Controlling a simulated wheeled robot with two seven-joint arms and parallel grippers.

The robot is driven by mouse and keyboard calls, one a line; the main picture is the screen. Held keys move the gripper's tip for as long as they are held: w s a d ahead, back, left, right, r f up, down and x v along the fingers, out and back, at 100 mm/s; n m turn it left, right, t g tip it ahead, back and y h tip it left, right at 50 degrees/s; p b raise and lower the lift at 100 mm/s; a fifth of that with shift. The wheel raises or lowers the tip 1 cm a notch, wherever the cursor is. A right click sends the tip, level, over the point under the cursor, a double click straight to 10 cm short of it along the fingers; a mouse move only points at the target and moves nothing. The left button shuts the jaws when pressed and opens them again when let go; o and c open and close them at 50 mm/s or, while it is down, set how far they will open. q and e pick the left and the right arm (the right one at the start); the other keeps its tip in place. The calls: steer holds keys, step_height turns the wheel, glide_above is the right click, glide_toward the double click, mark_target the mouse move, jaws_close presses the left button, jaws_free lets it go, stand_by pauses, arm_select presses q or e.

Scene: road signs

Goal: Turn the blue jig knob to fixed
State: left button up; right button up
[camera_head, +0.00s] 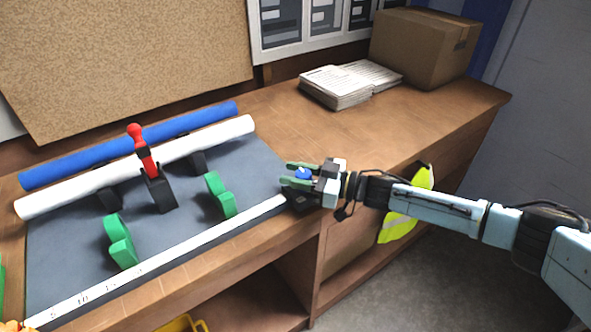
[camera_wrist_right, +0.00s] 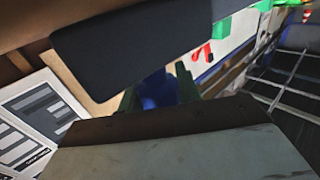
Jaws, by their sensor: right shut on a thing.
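The blue jig knob (camera_head: 302,173) sits at the right end of the grey jig board (camera_head: 240,165), near its front corner. My right gripper (camera_head: 300,174) reaches in from the right and is shut on the knob, with its green fingers on either side. In the right wrist view the blue knob (camera_wrist_right: 158,90) shows between the green fingers, partly hidden by the gripper body. The knob's pointer and any markings for its setting cannot be made out.
On the board are a red-handled clamp (camera_head: 147,155), a white tube (camera_head: 190,150), a blue tube (camera_head: 130,145) and green blocks (camera_head: 120,242). Papers (camera_head: 340,86) and a cardboard box (camera_head: 425,45) stand at the back right. A yellow vest (camera_head: 410,205) hangs at the bench front.

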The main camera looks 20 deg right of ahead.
steer(key=m+t+h+p, duration=0.3)
steer(key=t, duration=0.1)
steer(key=shift+r+m+h, duration=0.1)
steer(key=shift+m+h, duration=0.2)
steer(key=shift+m, duration=0.1)
steer(key=m+t+h, duration=0.1)
steer(key=m+t+h+p, duration=0.1)
steer(key=h, duration=0.1)
steer(key=m+t+h+p, duration=0.1)
steer(key=shift+w+d+h, duration=0.2)
steer(key=shift+d+h, duration=0.05)
steer(key=shift+h, duration=0.05)
steer(key=m+h, duration=0.1)
steer(key=m+t+h, duration=0.1)
steer(key=h, duration=0.1)
steer(key=shift+w+d+m+p, duration=0.1)
steer(key=shift+d+m+p, duration=0.1)
steer(key=shift+m+p, duration=0.1)
steer(key=shift+d+m+h, duration=0.15)
steer(key=shift+m+h, duration=0.45)
steer(key=shift+h, duration=0.4)
steer(key=shift+d+m+h, duration=0.1)
steer(key=shift+m+h, duration=0.5)
steer(key=shift+h, duration=0.4)
steer(key=shift+w+d+h, duration=0.1)
steer(key=shift+h, duration=0.4)
steer(key=o, duration=1)
steer(key=shift+c, duration=0.2)
